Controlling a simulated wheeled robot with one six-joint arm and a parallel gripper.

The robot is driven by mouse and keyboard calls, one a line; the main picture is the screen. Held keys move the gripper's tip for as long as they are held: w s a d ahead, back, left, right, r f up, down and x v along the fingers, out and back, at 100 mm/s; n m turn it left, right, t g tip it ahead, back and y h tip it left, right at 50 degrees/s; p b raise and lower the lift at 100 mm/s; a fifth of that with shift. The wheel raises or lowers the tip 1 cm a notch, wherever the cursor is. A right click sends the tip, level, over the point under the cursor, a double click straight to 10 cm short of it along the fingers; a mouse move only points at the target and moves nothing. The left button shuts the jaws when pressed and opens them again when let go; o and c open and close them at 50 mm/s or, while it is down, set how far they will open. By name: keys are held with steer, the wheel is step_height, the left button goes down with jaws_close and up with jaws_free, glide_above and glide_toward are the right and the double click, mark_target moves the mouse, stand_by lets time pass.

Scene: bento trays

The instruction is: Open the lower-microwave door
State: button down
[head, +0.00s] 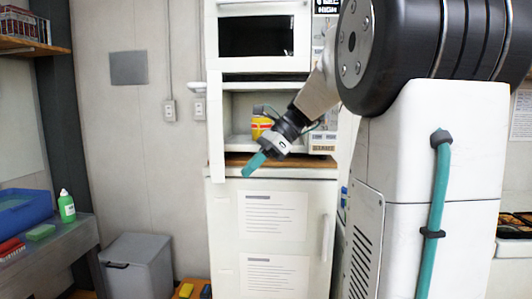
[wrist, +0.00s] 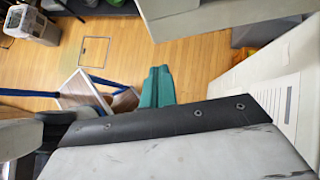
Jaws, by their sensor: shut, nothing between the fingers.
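The lower microwave (head: 230,110) stands on a wooden shelf board in the white cabinet in the head view. Its front shows an open cavity. A narrow white upright panel (head: 215,140) at its left edge looks like its door, swung out and seen nearly edge-on. A yellow and red can (head: 260,124) shows inside the cavity, partly behind my arm. My gripper (head: 250,167) has teal fingers, shut and empty, pointing down-left in front of the cavity's lower edge, right of the panel and apart from it in the picture. The shut fingers also show in the wrist view (wrist: 157,88).
An upper microwave (head: 256,36) with a dark window sits above. Below is a white cabinet door (head: 275,180) with paper sheets and a handle at its right. A grey bin (head: 140,265) stands at the floor left. The wrist view shows open wooden floor (wrist: 195,55).

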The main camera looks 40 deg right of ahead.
steer(key=shift+w+a+r, duration=0.1)
steer(key=shift+w+a, duration=0.35)
steer(key=shift+a, duration=0.3)
steer(key=shift+w+a+r, duration=0.1)
steer(key=shift+w+a, duration=0.35)
steer(key=shift+a, duration=0.3)
